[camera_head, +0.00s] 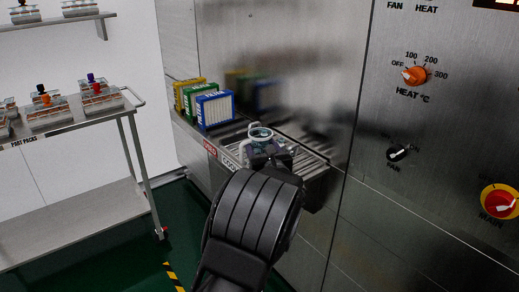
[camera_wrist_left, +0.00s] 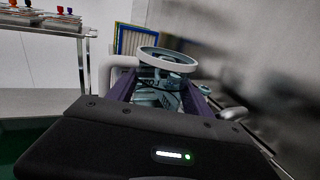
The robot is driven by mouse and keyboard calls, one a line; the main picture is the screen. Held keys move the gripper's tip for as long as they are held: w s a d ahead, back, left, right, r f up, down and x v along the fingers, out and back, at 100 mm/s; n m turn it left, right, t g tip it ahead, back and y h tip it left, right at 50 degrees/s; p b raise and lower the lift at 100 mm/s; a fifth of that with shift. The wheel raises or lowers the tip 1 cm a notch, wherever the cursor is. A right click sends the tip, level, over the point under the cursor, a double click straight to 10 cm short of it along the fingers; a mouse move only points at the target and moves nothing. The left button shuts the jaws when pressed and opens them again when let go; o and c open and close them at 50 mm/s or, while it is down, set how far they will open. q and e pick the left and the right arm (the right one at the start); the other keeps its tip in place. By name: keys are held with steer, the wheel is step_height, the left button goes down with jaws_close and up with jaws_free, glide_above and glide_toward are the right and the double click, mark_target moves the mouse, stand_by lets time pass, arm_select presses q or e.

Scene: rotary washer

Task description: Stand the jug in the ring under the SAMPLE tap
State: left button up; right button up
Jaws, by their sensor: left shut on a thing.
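The jug (camera_head: 260,134) has a pale round rim and a clear body, and stands out above my left gripper (camera_head: 266,152) in the head view. It also shows in the left wrist view (camera_wrist_left: 168,61), rim upward and slightly tilted in the picture, between the dark finger pads of the left gripper (camera_wrist_left: 160,95). The left gripper is shut on the jug, over the slatted metal shelf (camera_head: 314,168). The gripper hides the jug's lower part, so I cannot tell whether its base touches the shelf. I cannot make out the SAMPLE tap or ring. My right gripper is not in view.
Blue (camera_head: 215,108), green and yellow framed filter blocks stand at the shelf's left end, against the steel wall. A control panel with an orange heat knob (camera_head: 414,75) is at right. A cart (camera_head: 75,122) with packs stands at left. Green floor lies between.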

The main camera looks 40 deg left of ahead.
arm_select(q)
step_height(320, 180, up, 10)
steer(key=p, duration=0.1)
steer(key=shift+f, duration=0.15)
stand_by(0.6)
